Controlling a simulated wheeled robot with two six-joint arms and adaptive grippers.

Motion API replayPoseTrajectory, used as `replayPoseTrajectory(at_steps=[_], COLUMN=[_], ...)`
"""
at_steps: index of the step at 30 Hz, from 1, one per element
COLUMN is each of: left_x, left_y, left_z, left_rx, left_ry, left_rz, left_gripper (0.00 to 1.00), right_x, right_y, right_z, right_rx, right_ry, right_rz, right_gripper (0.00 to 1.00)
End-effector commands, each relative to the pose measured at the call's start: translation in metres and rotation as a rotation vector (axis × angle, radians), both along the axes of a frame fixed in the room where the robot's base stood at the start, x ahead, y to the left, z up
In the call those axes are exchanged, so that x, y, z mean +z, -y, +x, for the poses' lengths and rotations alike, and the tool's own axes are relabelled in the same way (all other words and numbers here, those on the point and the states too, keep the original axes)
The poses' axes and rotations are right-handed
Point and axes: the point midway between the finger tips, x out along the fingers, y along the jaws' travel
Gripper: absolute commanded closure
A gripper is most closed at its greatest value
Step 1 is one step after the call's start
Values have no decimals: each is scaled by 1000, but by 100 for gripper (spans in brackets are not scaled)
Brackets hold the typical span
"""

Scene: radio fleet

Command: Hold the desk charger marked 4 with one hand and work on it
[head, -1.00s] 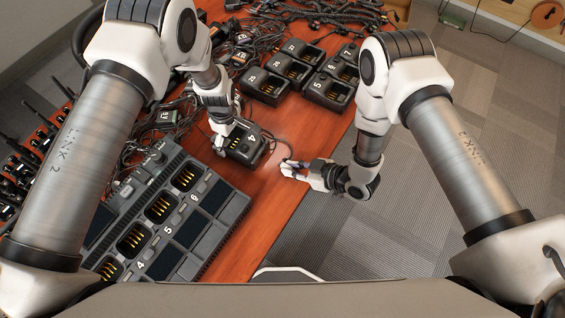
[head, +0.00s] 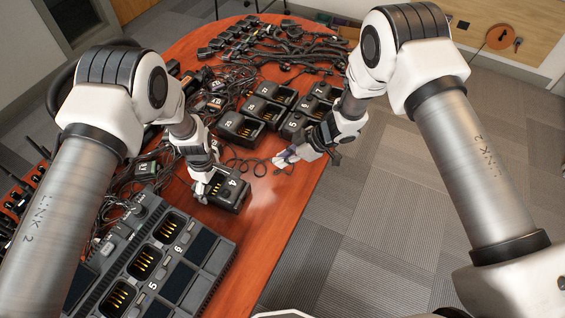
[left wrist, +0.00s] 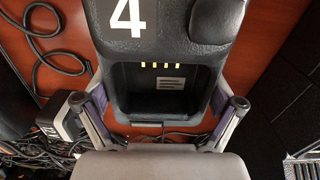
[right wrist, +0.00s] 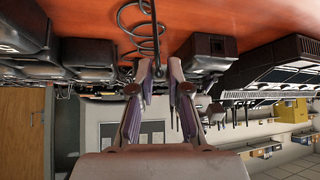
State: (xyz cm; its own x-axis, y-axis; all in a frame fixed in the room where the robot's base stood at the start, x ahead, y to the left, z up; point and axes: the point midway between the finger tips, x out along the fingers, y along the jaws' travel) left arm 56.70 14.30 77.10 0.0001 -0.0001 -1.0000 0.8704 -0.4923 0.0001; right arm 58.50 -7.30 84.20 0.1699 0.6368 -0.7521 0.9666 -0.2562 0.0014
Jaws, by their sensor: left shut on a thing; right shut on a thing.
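The desk charger marked 4 (head: 238,197) is a black single-slot cradle on the wooden table, its slot empty and its gold contacts showing. My left gripper (head: 203,188) is shut on it; in the left wrist view the charger (left wrist: 133,48) sits between the two fingers (left wrist: 162,118). My right gripper (head: 284,158) is shut just above the table, up and right of the charger. In the right wrist view its fingertips (right wrist: 156,72) close on a thin black cable (right wrist: 153,30), with loose coils beside it. Where that cable ends is not clear.
Other numbered desk chargers (head: 240,130) stand in rows farther back. A large multi-slot charger (head: 155,262) fills the near left of the table (head: 258,225). Tangled cables lie behind and left. Bare wood lies right of charger 4, up to the table's edge.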

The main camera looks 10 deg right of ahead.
Motion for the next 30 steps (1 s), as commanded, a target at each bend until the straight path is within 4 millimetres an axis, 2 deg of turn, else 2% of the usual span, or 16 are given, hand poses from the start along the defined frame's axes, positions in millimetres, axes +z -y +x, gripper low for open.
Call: replayPoseTrajectory(at_steps=[5,18,22,30], left_x=[-1,0,0,0], left_y=[0,0,0,0], left_z=[0,0,0,0], left_rx=[0,0,0,0], left_ry=[-1,-1,0,0], left_rz=[0,0,0,0], left_gripper=[56,56,56,56], right_x=[-8,-62,-69,-70], right_y=[0,0,0,0], right_z=[-1,-1,-1,-1], right_rx=[-1,-1,-1,-1], right_ry=[0,1,1,2], right_rz=[-2,-1,-1,-2], right_gripper=[100,100,100,100])
